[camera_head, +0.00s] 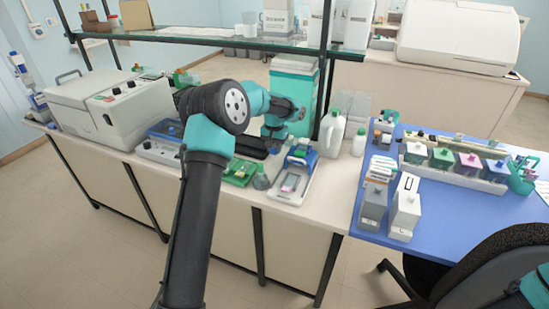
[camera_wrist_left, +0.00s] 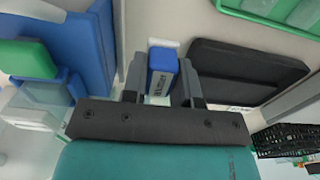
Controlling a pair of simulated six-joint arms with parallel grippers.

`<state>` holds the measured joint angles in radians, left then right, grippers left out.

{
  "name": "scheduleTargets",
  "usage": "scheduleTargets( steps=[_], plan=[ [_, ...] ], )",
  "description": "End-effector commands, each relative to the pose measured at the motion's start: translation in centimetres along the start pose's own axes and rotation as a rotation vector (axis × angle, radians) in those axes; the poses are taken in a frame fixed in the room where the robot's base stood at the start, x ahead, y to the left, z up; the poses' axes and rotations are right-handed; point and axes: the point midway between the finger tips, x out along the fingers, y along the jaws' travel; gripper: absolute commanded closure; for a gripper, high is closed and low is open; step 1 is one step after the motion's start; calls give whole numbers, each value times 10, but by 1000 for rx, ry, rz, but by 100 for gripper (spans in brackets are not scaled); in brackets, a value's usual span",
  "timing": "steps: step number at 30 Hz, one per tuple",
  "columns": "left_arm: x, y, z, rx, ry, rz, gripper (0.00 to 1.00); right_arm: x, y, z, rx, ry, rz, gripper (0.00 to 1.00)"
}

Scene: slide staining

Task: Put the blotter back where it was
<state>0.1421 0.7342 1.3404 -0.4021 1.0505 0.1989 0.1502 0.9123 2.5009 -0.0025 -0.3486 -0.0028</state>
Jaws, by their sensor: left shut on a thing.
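The blotter (camera_wrist_left: 162,68) is a small block with a blue top and dark lettering on its side, seen in the left wrist view. My left gripper (camera_wrist_left: 162,88) is shut on it, with one grey finger on each side. In the head view my left gripper (camera_head: 270,135) points down over the bench behind the blue-and-white stand; the blotter cannot be made out there. A pale patch lies around the blotter's far end in the wrist view; I cannot tell whether the blotter touches the surface. My right gripper is out of the picture.
A black pad (camera_wrist_left: 245,72) lies close right of the blotter. A blue-and-white stand (camera_head: 296,175), a green tray (camera_head: 239,172) and a white bottle (camera_head: 332,135) crowd the bench. The shelf post (camera_head: 324,70) rises near my left wrist. Staining jars (camera_head: 440,157) stand on the blue table.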

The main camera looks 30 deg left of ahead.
Motion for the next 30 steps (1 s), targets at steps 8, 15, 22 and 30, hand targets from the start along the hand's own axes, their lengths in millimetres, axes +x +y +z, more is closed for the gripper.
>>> scheduleTargets(
  steps=[8, 15, 22, 30],
  plan=[
    [38, 0, 1, 0, -4, 0, 90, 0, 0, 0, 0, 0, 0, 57],
    [48, 0, 0, 0, -1, 0, 90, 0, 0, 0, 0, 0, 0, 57],
    [50, 0, 0, 0, -1, 0, 90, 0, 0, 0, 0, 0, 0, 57],
    [51, 0, 0, 0, -1, 0, 54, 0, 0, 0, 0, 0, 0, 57]
  ],
)
